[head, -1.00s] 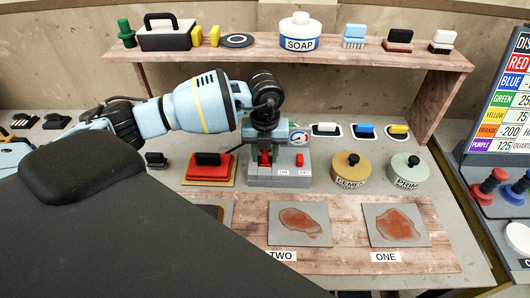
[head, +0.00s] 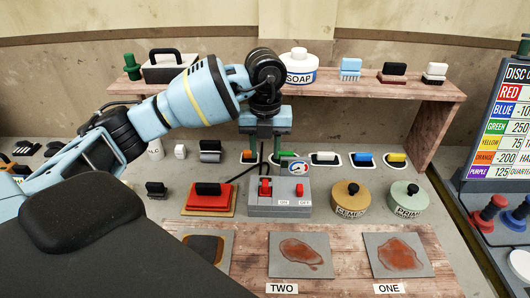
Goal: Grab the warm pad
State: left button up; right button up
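A red pad with a black handle (head: 208,198), which looks like the warm pad, sits on a tan base on the bench. A dark cord runs from near it toward a grey control box (head: 280,211) with two red switches marked ON and OFF and a dial. My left gripper (head: 264,150) points down above and behind the box's ON switch. Its two fingers are apart with nothing seen between them. It is up and to the right of the red pad, not touching it. My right gripper is not in view.
A wooden shelf (head: 400,87) with a soap tub (head: 298,68) and brushes stands behind. Tan (head: 350,197) and pale green (head: 407,199) pots are right of the box. Stained plates (head: 301,256) lie in front. Several small handled tools line the back.

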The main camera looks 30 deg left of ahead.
aim_at(216, 197)
jog(key=k, duration=1)
